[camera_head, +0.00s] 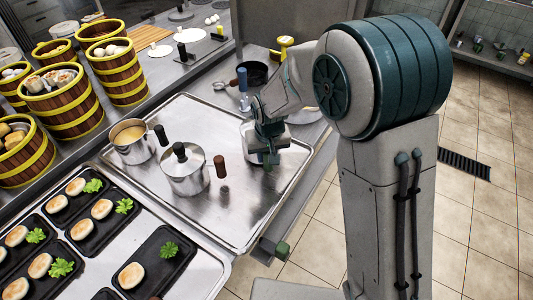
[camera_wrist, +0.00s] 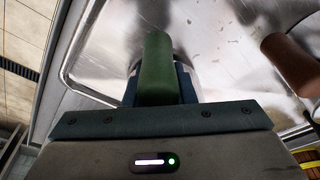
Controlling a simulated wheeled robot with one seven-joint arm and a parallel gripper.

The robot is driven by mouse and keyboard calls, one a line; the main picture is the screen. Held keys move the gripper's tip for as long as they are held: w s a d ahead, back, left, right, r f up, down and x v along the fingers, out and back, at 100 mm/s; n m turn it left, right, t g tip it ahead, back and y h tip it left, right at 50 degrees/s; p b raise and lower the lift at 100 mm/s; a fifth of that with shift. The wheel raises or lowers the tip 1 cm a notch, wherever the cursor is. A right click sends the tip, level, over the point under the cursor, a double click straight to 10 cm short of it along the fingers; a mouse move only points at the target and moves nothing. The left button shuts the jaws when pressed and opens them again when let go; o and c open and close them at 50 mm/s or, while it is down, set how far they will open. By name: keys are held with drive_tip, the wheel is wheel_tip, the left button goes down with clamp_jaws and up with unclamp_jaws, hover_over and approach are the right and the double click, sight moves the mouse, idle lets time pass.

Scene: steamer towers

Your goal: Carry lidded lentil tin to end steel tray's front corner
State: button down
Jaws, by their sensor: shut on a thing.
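My gripper (camera_head: 266,152) is shut on a green handle (camera_wrist: 157,70), which stands up between the jaws in the wrist view. A silver round vessel, apparently the tin (camera_head: 249,140), shows partly behind the gripper at the right side of the steel tray (camera_head: 205,112). The gripper hides most of it, so I cannot tell its lid or contents, or whether it touches the tray. The tray's rim (camera_wrist: 66,72) runs to the left of the handle in the wrist view. The tray's front corner (camera_head: 238,250) is bare.
A lidded pot (camera_head: 185,172) with a brown handle (camera_head: 220,166) and an open pot (camera_head: 132,143) stand on the tray. Food plates (camera_head: 157,262) lie to the lower left, bamboo steamers (camera_head: 70,100) to the left.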

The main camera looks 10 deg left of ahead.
drive_tip(key=shift+f+b, duration=0.4)
idle(0.3)
drive_tip(key=c, duration=1.2)
unclamp_jaws()
drive_tip(key=shift+o, duration=0.4)
drive_tip(key=r, duration=0.4)
drive_tip(key=s+r, duration=0.1)
drive_tip(key=r, duration=0.4)
drive_tip(key=s+d+r, duration=0.1)
drive_tip(key=r, duration=0.3)
drive_tip(key=shift+s+r, duration=0.25)
